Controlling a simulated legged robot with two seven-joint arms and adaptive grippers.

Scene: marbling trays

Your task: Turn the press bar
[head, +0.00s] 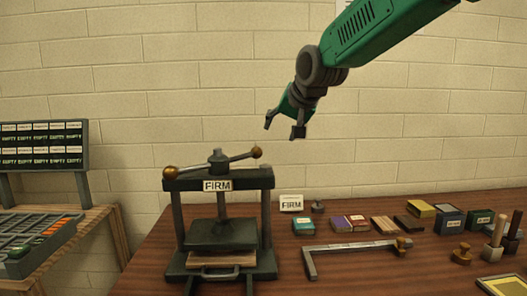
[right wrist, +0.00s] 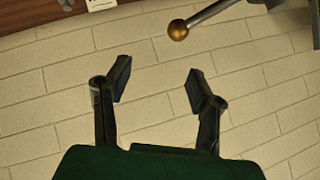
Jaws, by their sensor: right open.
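A dark press (head: 222,236) stands on the wooden table, with a "FIRM" label on its top beam. Its press bar (head: 236,158) lies across the top of the screw, with brass balls at both ends, the left end lower in the picture. A board lies on the press bed under the plate. My right gripper (head: 284,124) is open and empty, above and right of the bar's right ball, apart from it. In the right wrist view, the open fingers (right wrist: 160,83) have only wall between them, and a brass ball (right wrist: 178,30) on the bar shows beyond them. My left gripper is not in view.
Right of the press, a "FIRM" card (head: 291,203), several small boxes, a long metal angle bar (head: 352,246) and stamps lie on the table (head: 400,275). At left, a wooden stand holds a rack (head: 38,246) and a board of "EMPTY" labels (head: 42,147).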

